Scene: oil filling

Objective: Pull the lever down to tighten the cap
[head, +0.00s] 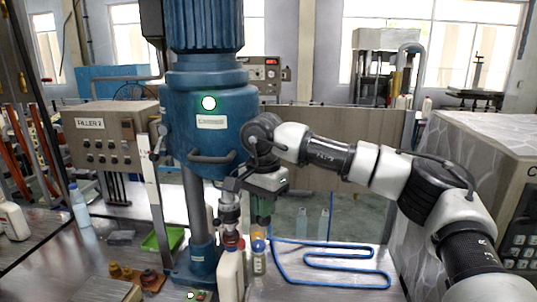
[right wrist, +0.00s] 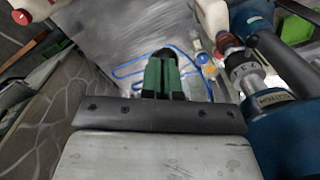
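The blue capping machine (head: 205,115) stands upright in the head view, with a dark curved lever (head: 212,158) on its front. Below the capping head (head: 229,203), a white bottle (head: 230,275) with a red cap (head: 232,240) stands upright. I cannot tell whether the head touches the cap. My right gripper (head: 262,212) points down just right of the capping head, apart from the lever. Its green fingers (right wrist: 165,78) look closed together with nothing between them. My left gripper is out of view.
A clear bottle (head: 258,258) stands right of the white bottle. A blue hose (head: 330,268) loops over the bench. A filler control box (head: 110,132) and a green tray (head: 163,238) are at left. A stone-faced cabinet (head: 470,150) is at right.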

